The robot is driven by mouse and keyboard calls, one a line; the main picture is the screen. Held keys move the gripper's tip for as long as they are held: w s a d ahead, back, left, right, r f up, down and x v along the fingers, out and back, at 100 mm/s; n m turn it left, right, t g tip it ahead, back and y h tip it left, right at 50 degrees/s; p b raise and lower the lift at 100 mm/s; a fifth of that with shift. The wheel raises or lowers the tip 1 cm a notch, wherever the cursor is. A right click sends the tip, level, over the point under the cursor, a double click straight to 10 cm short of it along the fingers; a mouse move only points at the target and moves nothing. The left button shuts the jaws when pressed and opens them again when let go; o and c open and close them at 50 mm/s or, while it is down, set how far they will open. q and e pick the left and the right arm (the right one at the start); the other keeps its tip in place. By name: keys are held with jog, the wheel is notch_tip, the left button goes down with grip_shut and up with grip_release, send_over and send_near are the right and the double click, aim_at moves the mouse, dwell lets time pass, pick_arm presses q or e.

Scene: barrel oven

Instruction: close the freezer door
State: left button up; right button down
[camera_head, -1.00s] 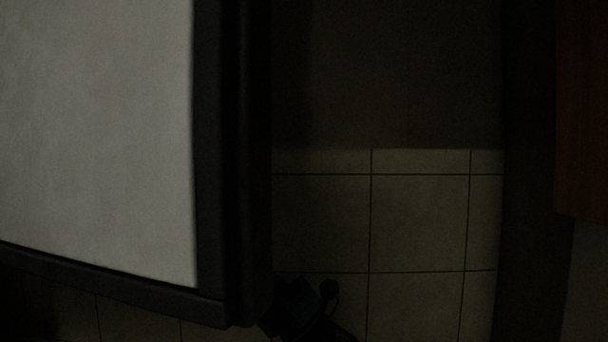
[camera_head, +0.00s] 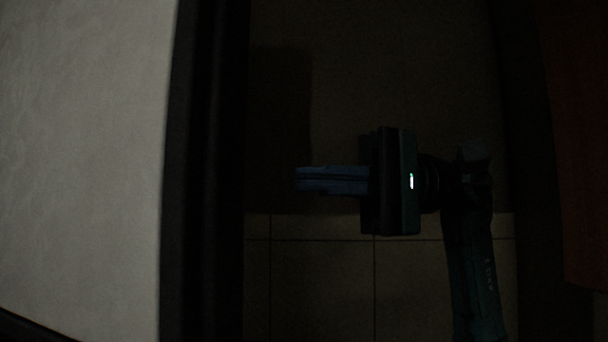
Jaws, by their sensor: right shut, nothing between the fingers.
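A large pale panel with a dark frame, which looks like the freezer door (camera_head: 85,150), fills the left of the head view. Its dark edge (camera_head: 203,170) runs from top to bottom. My right gripper (camera_head: 300,180) is to the right of that edge, with its fingers pointing left at the door. The fingers are together, with nothing between them. A gap separates the fingertips from the door edge in the picture; the distance in depth is hard to tell. My left gripper is not in view. The freezer body cannot be made out.
The tiled floor (camera_head: 320,290) shows below and behind my right gripper, in deep shadow. A dark reddish-brown panel (camera_head: 580,150) stands at the right edge, beside a dark upright strip. The floor between door and panel looks clear.

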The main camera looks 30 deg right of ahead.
aim_at(242, 177)
jog(key=a, duration=0.2)
jog(key=a+p, duration=0.1)
jog(key=a, duration=0.5)
jog(key=shift+w+p, duration=0.4)
jog(key=shift+s, duration=0.1)
